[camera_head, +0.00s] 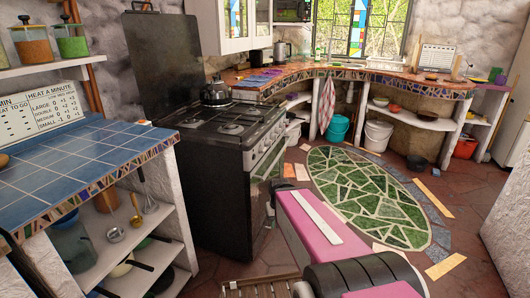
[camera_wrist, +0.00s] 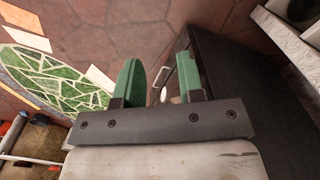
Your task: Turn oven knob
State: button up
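The black oven (camera_head: 220,190) stands left of centre in the head view, its front turned to the right. Its knobs show as small shapes along the grey front strip (camera_head: 272,139) below the hob, seen at a steep angle. In the wrist view the oven's dark side (camera_wrist: 240,85) fills the right, and a thin pale bar, probably its handle (camera_wrist: 162,82), shows between the fingers. My gripper (camera_wrist: 160,62) is open, with two green fingers apart and nothing held. No knob is clear in the wrist view.
A kettle (camera_head: 216,92) stands on the hob. A blue-tiled counter (camera_head: 75,155) with shelves is on the left. A green oval mosaic (camera_head: 365,190) lies on the floor to the right, with clear floor around it. Buckets (camera_head: 338,127) stand under the curved counter.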

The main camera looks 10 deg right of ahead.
jog(key=o, duration=0.4)
jog(key=w+n+y, duration=0.1)
jog(key=w, duration=0.1)
jog(key=w+n+y, duration=0.1)
jog(key=w, duration=0.1)
jog(key=w+a+y, duration=0.1)
jog(key=w+y, duration=0.1)
jog(key=shift+w+a+r+n, duration=0.1)
jog(key=shift+w+r+n, duration=0.15)
jog(key=shift+n, duration=0.15)
jog(key=n+t+y, duration=0.9)
jog(key=y, duration=0.2)
send_near(266, 149)
jog(key=x, duration=1)
jog(key=shift+s+a+f, duration=0.1)
jog(key=shift+f, duration=0.25)
jog(key=c, duration=0.9)
